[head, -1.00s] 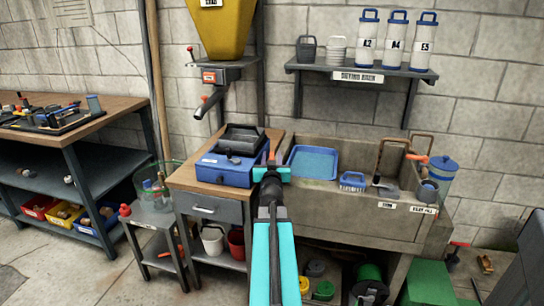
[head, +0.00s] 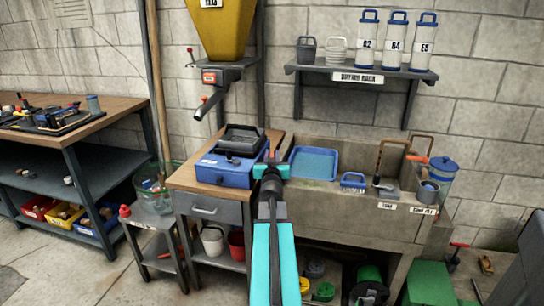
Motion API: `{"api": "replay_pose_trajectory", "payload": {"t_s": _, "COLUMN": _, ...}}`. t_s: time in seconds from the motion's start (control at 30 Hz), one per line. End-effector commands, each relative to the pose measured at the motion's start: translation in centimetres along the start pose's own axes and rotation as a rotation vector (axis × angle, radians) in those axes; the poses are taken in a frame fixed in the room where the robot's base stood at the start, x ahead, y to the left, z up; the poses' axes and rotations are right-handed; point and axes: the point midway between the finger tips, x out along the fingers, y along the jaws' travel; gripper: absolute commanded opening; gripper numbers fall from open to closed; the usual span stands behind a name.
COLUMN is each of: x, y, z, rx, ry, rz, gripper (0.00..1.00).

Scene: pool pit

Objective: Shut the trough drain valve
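The grey stone trough (head: 318,205) stands against the wall, right of the drawer cabinet. An orange lever (head: 417,159) sits at the trough's back right, near a brown bent pipe (head: 392,143). A red-handled fitting (head: 458,246) shows low on the right, beyond the trough. I cannot tell which of these, if either, is the drain valve. My gripper (head: 271,166) is seen from behind, in front of the cabinet and the trough's left end. It appears apart from both handles. My own arm hides its fingertips, so I cannot see whether they are open.
A blue tray (head: 313,163) and a blue basket (head: 353,181) sit at the trough. A blue box (head: 229,168) stands on the cabinet. Several bins and a green box (head: 427,284) are below the trough. A shelf (head: 362,71) with bottles hangs above. Floor shows at lower left.

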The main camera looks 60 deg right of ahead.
Motion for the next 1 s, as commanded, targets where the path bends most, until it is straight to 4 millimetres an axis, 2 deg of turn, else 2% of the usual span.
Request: {"api": "replay_pose_trajectory", "payload": {"t_s": 1.0, "x": 0.78, "y": 0.15, "z": -0.66, "rx": 0.006, "ry": 0.003, "rz": 0.047, "gripper": 0.00}}
